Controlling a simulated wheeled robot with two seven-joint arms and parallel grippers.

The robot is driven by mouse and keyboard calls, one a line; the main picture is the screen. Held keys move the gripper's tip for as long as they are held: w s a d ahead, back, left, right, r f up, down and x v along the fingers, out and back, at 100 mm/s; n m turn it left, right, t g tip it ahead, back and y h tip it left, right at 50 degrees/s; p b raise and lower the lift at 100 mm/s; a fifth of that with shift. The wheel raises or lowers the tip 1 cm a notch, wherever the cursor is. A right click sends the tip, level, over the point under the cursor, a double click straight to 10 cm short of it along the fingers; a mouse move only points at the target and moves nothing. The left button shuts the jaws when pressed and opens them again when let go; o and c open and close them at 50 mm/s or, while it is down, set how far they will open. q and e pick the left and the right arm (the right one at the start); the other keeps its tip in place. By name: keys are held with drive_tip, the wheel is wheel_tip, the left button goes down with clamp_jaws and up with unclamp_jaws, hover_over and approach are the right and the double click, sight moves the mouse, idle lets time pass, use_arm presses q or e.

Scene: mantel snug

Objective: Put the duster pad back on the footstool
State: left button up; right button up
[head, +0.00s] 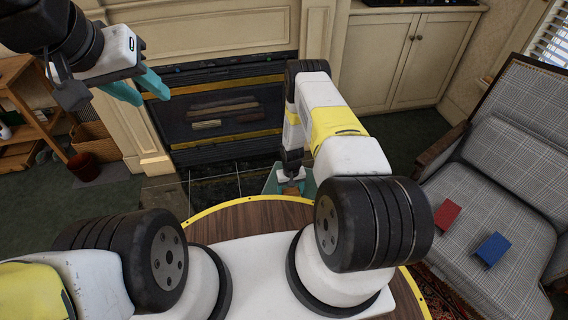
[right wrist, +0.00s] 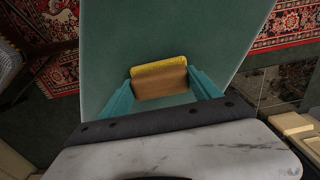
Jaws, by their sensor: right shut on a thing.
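The duster pad (right wrist: 160,83), brown with a yellow edge, sits between the teal fingers of my right gripper (right wrist: 161,80) in the right wrist view, and the gripper is shut on it. Behind the pad is a flat, plain green surface (right wrist: 200,35), which looks like the footstool's top; I cannot tell whether the pad touches it.
A fireplace (head: 225,115) stands ahead, with a cabinet (head: 415,60) to its right. A plaid armchair (head: 480,185) at the right holds a red block (head: 447,214) and a blue block (head: 493,249). A wooden shelf (head: 30,105) and a dark red pot (head: 84,166) are at the left.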

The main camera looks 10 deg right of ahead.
drive_tip(key=o, duration=1.4)
drive_tip(key=shift+o, duration=0.2)
wheel_tip(320, 180, up, 12)
wheel_tip(320, 180, up, 38)
drive_tip(key=t+y, duration=0.1)
drive_tip(key=t, duration=0.2)
hover_over(291, 190)
drive_tip(key=s+a+r+t, duration=0.2)
drive_tip(key=s+r, duration=0.9)
drive_tip(key=r, duration=0.3)
drive_tip(key=s+r, duration=0.2)
drive_tip(key=s, duration=0.4)
drive_tip(key=s+r+t+y, duration=0.1)
drive_tip(key=s+r, duration=0.1)
drive_tip(key=s, duration=0.5)
drive_tip(key=shift+a+r, duration=0.2)
drive_tip(key=shift+r, duration=0.1)
